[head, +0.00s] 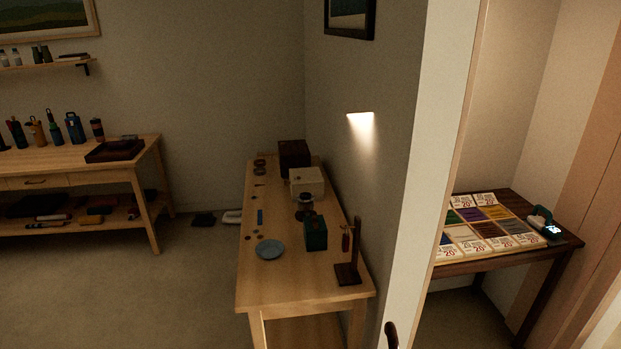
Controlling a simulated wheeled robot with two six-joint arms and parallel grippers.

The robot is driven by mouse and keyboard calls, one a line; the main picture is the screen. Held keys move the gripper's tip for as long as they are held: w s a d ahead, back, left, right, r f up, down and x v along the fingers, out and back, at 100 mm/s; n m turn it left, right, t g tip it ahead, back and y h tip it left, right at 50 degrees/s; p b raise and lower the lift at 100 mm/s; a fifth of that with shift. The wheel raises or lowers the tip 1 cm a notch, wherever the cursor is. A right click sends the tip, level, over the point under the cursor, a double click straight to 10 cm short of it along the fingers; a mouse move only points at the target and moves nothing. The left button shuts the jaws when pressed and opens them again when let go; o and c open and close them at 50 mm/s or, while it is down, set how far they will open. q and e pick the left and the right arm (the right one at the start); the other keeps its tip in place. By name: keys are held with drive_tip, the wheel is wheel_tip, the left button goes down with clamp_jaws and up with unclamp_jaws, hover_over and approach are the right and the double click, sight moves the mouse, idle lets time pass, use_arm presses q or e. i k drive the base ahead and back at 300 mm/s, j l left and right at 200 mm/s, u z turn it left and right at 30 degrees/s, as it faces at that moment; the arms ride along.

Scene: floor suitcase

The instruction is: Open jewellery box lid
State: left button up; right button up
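Several boxes stand on the narrow wooden table (290,283) in the middle of the head view. A dark brown box (293,158) is at its far end against the wall. A cream box (307,183) is just in front of it, and a dark green box (315,234) is nearer. I cannot tell for certain which is the jewellery box; all three look closed, though they are small and dim.
A blue dish (269,249), a dark stand (349,268) and small items share the table. A wooden bench (70,160) stands at left. A wall edge (431,170) separates a dark side table (560,240) at right. Floor (120,290) at front left is clear.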

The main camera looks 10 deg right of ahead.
sight(289, 149)
drive_tip(key=k, duration=0.3)
drive_tip(key=k+l+z, duration=0.15)
drive_tip(key=k+z, duration=0.2)
drive_tip(key=k, duration=0.2)
drive_tip(key=k+l+z, duration=0.35)
drive_tip(key=k, duration=0.15)
drive_tip(key=j+z, duration=0.1)
drive_tip(key=z, duration=0.35)
drive_tip(key=i+j+z, duration=0.1)
drive_tip(key=z, duration=0.3)
drive_tip(key=j+z, duration=0.2)
drive_tip(key=z, duration=0.25)
drive_tip(key=j+z, duration=0.15)
drive_tip(key=z, duration=0.25)
drive_tip(key=k+j, duration=0.1)
drive_tip(key=j, duration=2.95)
